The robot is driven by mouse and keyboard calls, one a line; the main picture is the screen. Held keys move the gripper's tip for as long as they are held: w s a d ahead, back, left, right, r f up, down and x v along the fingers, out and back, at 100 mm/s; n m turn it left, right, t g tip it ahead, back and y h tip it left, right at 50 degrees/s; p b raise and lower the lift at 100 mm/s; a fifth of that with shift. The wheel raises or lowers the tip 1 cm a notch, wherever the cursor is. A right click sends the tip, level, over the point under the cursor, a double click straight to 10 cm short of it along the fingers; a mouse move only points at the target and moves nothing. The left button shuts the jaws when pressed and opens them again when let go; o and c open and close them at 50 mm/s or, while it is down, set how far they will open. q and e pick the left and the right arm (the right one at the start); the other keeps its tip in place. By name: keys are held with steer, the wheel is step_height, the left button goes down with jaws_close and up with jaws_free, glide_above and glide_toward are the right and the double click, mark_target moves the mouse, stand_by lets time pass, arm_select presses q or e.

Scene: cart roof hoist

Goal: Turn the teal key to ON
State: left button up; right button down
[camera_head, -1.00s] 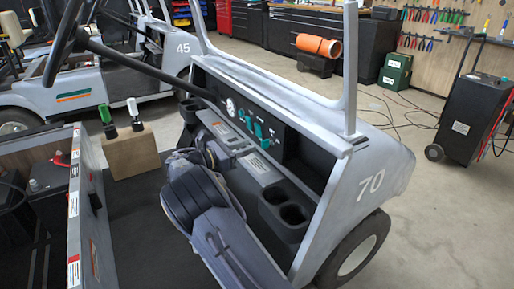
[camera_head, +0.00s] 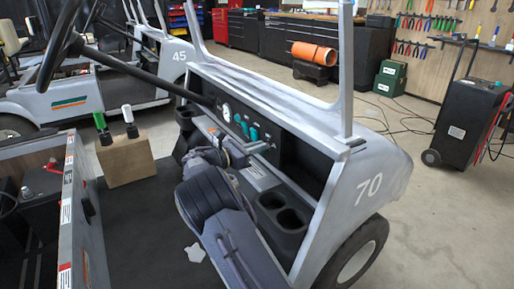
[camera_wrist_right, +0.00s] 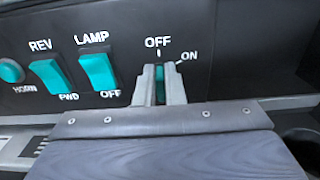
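The teal key (camera_wrist_right: 160,74) is on the black dash panel between my right gripper's fingertips, in the right wrist view. It stands upright, in line with the OFF mark; the ON mark is to its upper right. My right gripper (camera_wrist_right: 160,88) has its two grey fingers close on either side of the key, with no clear gap showing, and looks shut on it. My left gripper is not in view.
Teal LAMP (camera_wrist_right: 98,71) and REV/FWD (camera_wrist_right: 50,77) switches and a HORN button (camera_wrist_right: 11,71) sit left of the key. Cup holders (camera_head: 284,214) are below the dash. The steering wheel (camera_head: 62,40) and a wooden block with two handles (camera_head: 125,161) are at left.

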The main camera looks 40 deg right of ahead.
steer(key=shift+m, duration=0.3)
steer(key=m, duration=0.1)
steer(key=m+p, duration=0.1)
steer(key=m, duration=0.2)
steer(key=shift+s+m+p, duration=0.3)
steer(key=shift+p, duration=0.05)
steer(key=m, duration=0.2)
steer(key=shift+s+f+m, duration=0.1)
steer(key=shift+f+m, duration=0.1)
steer(key=shift+m, duration=0.1)
steer(key=shift+s+f+m+b, duration=0.15)
steer(key=shift+m+b, duration=0.5)
steer(key=shift+m, duration=1.35)
steer(key=c, duration=1.5)
jaws_free()
